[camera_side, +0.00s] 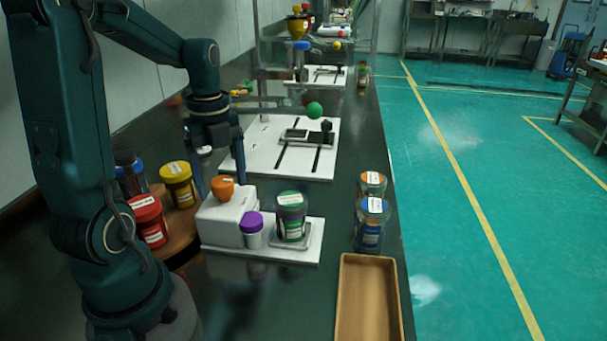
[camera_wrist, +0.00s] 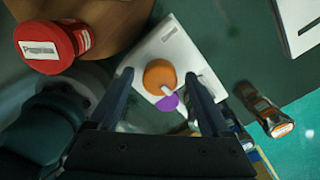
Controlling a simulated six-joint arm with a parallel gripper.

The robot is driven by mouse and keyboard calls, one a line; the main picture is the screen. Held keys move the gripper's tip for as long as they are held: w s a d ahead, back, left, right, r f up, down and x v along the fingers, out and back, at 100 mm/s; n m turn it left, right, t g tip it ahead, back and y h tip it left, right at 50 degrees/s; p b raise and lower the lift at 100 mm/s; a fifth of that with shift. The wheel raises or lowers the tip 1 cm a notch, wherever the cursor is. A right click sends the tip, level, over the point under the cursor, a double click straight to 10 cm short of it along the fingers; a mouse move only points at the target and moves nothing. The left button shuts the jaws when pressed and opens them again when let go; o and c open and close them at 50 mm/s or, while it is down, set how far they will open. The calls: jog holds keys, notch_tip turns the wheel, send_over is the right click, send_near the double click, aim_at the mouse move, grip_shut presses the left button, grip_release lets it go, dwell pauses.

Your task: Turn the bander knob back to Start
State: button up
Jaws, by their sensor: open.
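An orange knob (camera_side: 222,187) sits on top of a white box-shaped machine (camera_side: 218,222). In the wrist view the knob (camera_wrist: 160,75) shows a short white pointer mark on its lower side, toward the purple lid (camera_wrist: 168,102). My gripper (camera_side: 220,184) is open over the machine, pointing down. In the wrist view its fingertips (camera_wrist: 159,74) appear on either side of the knob, with gaps between. I cannot tell whether the fingertips are level with the knob or a little above it. No dial text such as Start is readable.
A purple-lidded jar (camera_side: 252,229) and a green-lidded jar (camera_side: 291,216) stand right beside the machine. Red (camera_side: 149,220) and yellow (camera_side: 178,184) jars stand on a round wooden stand at left. Blue (camera_side: 371,224) and orange (camera_side: 371,185) jars and a wooden tray (camera_side: 344,298) are at right.

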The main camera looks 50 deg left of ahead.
aim_at(222, 181)
jog(key=shift+r, duration=0.1)
jog(key=shift+r, duration=2.45)
jog(key=shift+d, duration=0.1)
jog(key=s+d+n+t, duration=0.2)
jog(key=d+n, duration=0.5)
jog(key=n, duration=0.2)
jog(key=s+d+n+t, duration=0.1)
jog(key=d+n+t, duration=0.2)
jog(key=d+n, duration=0.5)
jog(key=shift+s+d+r+n+t, duration=0.25)
jog(key=shift+s+n+t, duration=0.1)
jog(key=shift+n, duration=0.25)
